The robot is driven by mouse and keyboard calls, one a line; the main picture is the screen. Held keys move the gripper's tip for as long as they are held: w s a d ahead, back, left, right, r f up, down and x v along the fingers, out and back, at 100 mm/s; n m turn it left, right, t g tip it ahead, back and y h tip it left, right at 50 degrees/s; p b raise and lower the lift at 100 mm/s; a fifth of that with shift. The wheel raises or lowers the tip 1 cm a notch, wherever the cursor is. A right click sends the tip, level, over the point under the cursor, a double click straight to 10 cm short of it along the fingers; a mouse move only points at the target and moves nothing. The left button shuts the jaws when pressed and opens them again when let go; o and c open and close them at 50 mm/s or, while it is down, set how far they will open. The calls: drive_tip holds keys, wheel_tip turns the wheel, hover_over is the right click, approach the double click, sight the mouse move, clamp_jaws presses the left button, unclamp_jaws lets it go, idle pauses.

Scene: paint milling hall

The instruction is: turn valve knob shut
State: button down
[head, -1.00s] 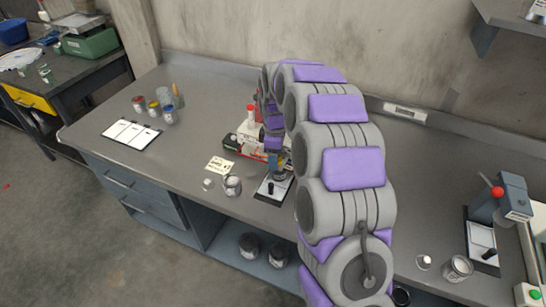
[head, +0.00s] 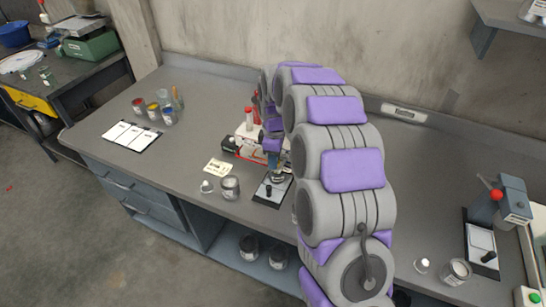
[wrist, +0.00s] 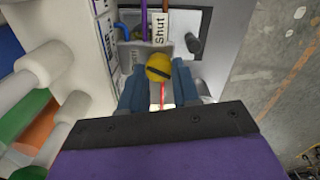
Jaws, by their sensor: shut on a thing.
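A round yellow valve knob (wrist: 158,66) with a dark bar across it shows in the wrist view. The blue fingers of my gripper (wrist: 157,78) stand on both sides of it, shut on it. A white label reading "Shut" (wrist: 161,27) sits just beyond the knob; another label beside it is only partly legible. In the head view my gripper (head: 277,174) is low over the bench at a small mill, largely covered by my arm. The knob cannot be made out there.
The grey bench (head: 210,105) holds a white label card (head: 219,167), a metal cup (head: 230,187), paint jars (head: 154,111) and a white sheet (head: 131,136). A red-knobbed device (head: 513,200) stands at right. The bench's left middle is clear.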

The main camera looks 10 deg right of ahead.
drive_tip(key=c, duration=1.9)
unclamp_jaws()
drive_tip(key=shift+d, duration=0.15)
drive_tip(key=shift+o, duration=0.2)
drive_tip(key=m+p, duration=0.4)
drive_tip(key=shift+s+d+r, duration=0.1)
drive_tip(key=shift+s, duration=0.05)
drive_tip(key=m+p, duration=0.3)
drive_tip(key=m, duration=0.1)
drive_tip(key=shift+m, duration=0.4)
drive_tip(key=m+p, duration=0.3)
drive_tip(key=m, duration=0.2)
drive_tip(key=shift+m+p, duration=0.85)
drive_tip(key=shift+m, duration=1.15)
drive_tip(key=o, duration=1.1)
drive_tip(key=shift+c, duration=0.2)
